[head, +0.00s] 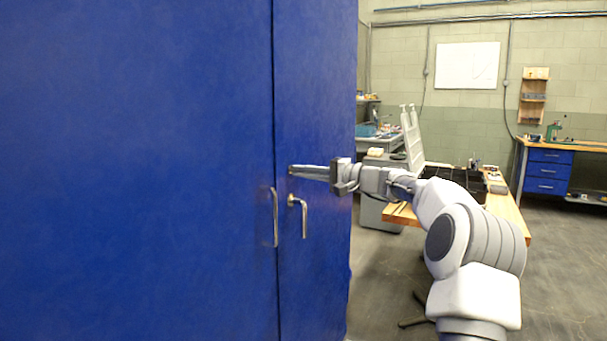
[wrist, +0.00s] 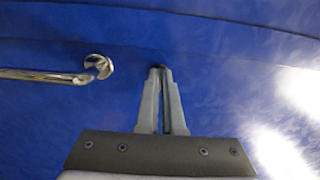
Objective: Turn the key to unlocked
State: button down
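The blue cabinet (head: 315,90) has two doors, with a shiny lever handle (head: 299,212) on the right door. My gripper (head: 293,171) reaches in from the right, its fingertips at the right door just above the lever. In the wrist view my gripper (wrist: 160,72) has its fingers close together with a thin gap. A small dark bit of the key (wrist: 161,66) shows right at the fingertips against the door. The rest of the key is hidden by the fingers, so I cannot tell which way it is turned.
A vertical pull handle (head: 275,217) is on the left door beside the seam. The lever also shows close to the left of my fingers in the wrist view (wrist: 50,75). A wooden-topped table (head: 511,217) stands to the right, behind my arm.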

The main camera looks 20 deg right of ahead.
jog(key=c, duration=1.1)
grip_release()
jog(key=shift+o, duration=0.2)
jog(key=p+v, duration=0.2)
jog(key=v, duration=1.5)
jog(key=shift+s, duration=0.2)
